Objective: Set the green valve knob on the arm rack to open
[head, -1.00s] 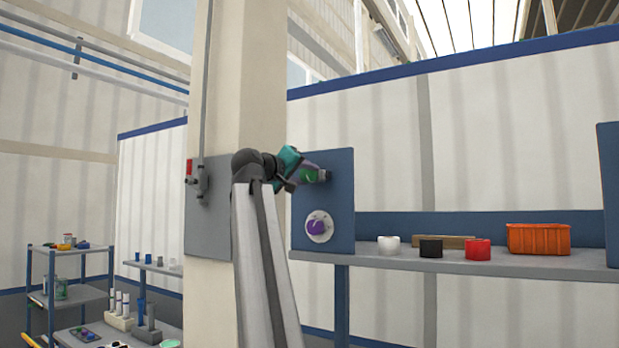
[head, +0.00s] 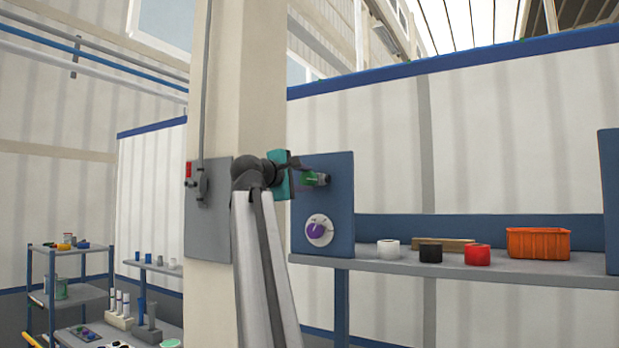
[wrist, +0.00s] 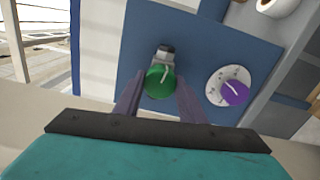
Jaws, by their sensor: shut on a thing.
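The green valve knob (wrist: 159,84) sits on a short grey stem on the blue panel of the rack (wrist: 198,40). In the wrist view its white mark points up and slightly right. My gripper (wrist: 160,76) has one finger on each side of the knob and is shut on it. In the head view the green knob (head: 309,179) shows partly behind the gripper (head: 305,174) at the panel's upper left. Any open or shut label for the green knob cannot be seen.
A purple knob (head: 317,230) on a white dial sits below on the same panel, close beside my fingers in the wrist view (wrist: 235,93). White (head: 388,249), black (head: 430,253) and red (head: 478,255) pieces and an orange bin (head: 538,243) stand on the shelf.

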